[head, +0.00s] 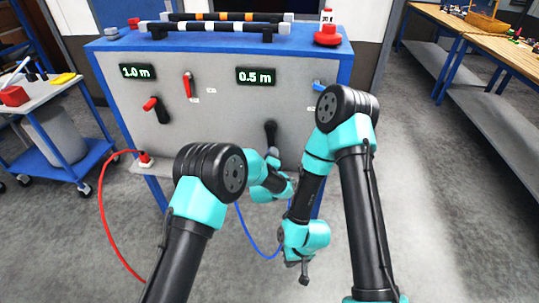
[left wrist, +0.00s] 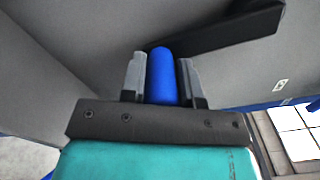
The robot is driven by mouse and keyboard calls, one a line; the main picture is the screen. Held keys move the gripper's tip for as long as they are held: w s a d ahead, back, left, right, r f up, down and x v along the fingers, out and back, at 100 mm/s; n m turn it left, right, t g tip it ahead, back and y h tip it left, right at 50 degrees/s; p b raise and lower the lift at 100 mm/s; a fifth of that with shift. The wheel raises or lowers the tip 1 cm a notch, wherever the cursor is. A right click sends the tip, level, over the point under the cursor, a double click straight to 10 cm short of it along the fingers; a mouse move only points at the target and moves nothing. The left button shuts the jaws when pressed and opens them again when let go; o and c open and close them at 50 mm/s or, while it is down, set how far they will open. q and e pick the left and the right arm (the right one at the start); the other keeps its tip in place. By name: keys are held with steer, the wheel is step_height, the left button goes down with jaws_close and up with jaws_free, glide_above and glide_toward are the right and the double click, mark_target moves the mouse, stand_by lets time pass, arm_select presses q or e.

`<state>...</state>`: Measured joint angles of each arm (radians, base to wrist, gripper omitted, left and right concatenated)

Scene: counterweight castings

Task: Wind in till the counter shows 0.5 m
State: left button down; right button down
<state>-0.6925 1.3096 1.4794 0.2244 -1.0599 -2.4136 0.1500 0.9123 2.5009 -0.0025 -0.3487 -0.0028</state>
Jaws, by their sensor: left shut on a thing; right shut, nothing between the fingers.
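The grey panel (head: 215,135) carries two counters. The left counter (head: 137,72) reads 1.0 m and the right counter (head: 256,76) reads 0.5 m. A black crank arm (head: 270,130) sits below the right counter; it also shows in the left wrist view (left wrist: 220,30). My left gripper (head: 273,157) is shut on the crank's blue handle (left wrist: 162,78), with a finger on either side. In the head view the blue handle is hidden. A red-handled crank (head: 155,107) sits below the left counter. My right gripper (head: 304,274) is shut and empty, low in front of the bench.
A red lever (head: 187,84) and a blue lever (head: 319,86) are on the panel. A red hose (head: 101,200) and a blue hose (head: 246,235) hang below. A trolley (head: 50,125) stands left, and workbenches (head: 470,40) stand right. The floor between is clear.

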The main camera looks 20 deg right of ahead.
arm_select(q)
steer(key=shift+w+a+f+m, duration=0.1)
steer(key=shift+w+a+m, duration=0.25)
steer(key=shift+a+m, duration=0.35)
steer(key=shift+d, duration=0.1)
steer(key=c, duration=0.8)
jaws_free()
steer(key=shift+c, duration=0.2)
steer(key=shift+s, duration=0.1)
steer(key=v, duration=0.7)
steer(key=shift+s, duration=0.15)
